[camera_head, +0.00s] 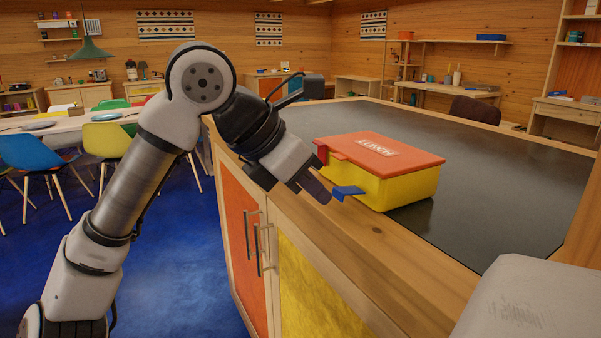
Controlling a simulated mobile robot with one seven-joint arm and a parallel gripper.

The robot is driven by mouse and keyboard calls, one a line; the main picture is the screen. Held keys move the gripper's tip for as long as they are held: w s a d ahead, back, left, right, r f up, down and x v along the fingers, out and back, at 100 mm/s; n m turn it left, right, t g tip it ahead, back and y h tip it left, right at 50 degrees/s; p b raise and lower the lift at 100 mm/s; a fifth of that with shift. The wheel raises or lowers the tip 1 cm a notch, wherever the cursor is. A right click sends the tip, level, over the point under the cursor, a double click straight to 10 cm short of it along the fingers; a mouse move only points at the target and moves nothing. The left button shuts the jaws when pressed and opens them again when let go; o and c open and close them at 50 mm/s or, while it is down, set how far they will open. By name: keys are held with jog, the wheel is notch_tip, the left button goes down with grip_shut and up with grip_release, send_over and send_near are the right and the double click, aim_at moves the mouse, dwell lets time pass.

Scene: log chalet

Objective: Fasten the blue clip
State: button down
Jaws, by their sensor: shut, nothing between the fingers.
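A lunch box with a yellow body (408,190) and an orange lid (385,150) marked "LUNCH" sits on the dark counter top. Its lid lies flat on the body. The blue clip (347,191) sticks outward from the near left side of the box, close to level and away from the wall. A red clip (321,152) at the box's left corner stands upright against the side. My gripper (322,195) is shut and empty just left of the blue clip. Whether its fingertips touch the clip, I cannot tell.
The counter's wooden edge (400,262) runs below the box, above orange and yellow cabinet doors (315,292) with metal handles. The dark counter top (510,190) is clear right of the box. Chairs (35,152) and a table stand at the left.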

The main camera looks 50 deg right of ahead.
aim_at(349, 194)
jog(key=shift+x, duration=2.1)
jog(key=shift+r, duration=0.1)
